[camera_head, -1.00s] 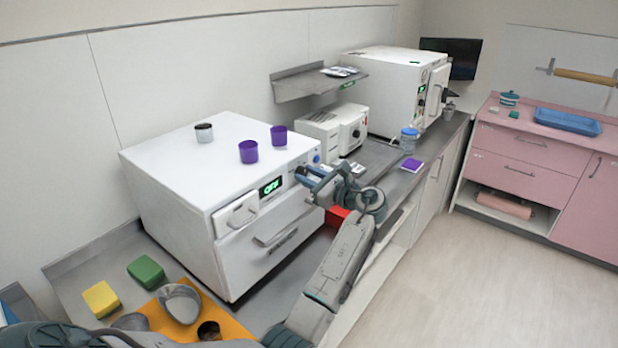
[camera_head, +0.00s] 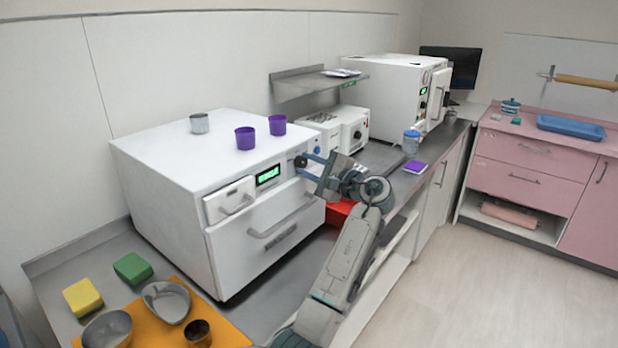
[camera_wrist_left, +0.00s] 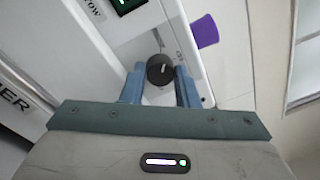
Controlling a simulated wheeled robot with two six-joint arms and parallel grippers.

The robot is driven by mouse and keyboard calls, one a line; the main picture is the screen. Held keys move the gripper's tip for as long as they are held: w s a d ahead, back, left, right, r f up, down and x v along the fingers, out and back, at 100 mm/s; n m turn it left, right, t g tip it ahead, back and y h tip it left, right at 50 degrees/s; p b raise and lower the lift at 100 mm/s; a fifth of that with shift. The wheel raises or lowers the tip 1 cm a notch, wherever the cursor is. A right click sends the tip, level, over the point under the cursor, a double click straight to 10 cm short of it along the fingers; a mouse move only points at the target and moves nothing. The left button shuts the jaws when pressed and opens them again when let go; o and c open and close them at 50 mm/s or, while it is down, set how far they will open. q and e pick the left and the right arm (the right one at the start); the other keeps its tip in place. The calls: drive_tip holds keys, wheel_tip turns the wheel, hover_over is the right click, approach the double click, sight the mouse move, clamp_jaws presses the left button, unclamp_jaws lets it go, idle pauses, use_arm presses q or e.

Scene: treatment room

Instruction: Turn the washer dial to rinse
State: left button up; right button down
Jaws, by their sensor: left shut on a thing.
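The washer (camera_head: 190,190) is a white box on the counter with a drawer front. Its small green display (camera_head: 268,175) is lit, with text too small to read surely. The black round dial (camera_head: 301,161) is right of the display; in the left wrist view the dial (camera_wrist_left: 160,70) shows a short pale mark. My left gripper (camera_head: 310,165) is at the dial; in the left wrist view its blue fingers (camera_wrist_left: 160,86) stand on either side of the dial, shut on it. The dial's position labels are not readable. My right gripper is not in view.
Two purple cups (camera_head: 246,138) and a metal cup (camera_head: 200,123) stand on the washer. A red object (camera_head: 340,212) lies behind my left arm. An orange mat (camera_head: 225,335) holds bowls at front left, near yellow and green sponges (camera_head: 132,268).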

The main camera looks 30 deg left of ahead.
use_arm(q)
drive_tip(key=shift+f+n+b, duration=0.25)
drive_tip(key=shift+n+b, duration=0.05)
drive_tip(key=shift+n, duration=0.1)
drive_tip(key=shift+n+b, duration=0.4)
drive_tip(key=shift+b, duration=0.05)
drive_tip(key=shift+r, duration=0.1)
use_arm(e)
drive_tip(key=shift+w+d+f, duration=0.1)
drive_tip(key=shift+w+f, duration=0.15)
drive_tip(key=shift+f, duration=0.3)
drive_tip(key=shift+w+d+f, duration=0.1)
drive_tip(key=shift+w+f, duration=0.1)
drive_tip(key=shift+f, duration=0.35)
use_arm(q)
drive_tip(key=shift+n, duration=0.4)
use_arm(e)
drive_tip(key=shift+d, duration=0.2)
use_arm(q)
drive_tip(key=o, duration=1)
drive_tip(key=shift+d, duration=0.1)
drive_tip(key=shift+c, duration=0.2)
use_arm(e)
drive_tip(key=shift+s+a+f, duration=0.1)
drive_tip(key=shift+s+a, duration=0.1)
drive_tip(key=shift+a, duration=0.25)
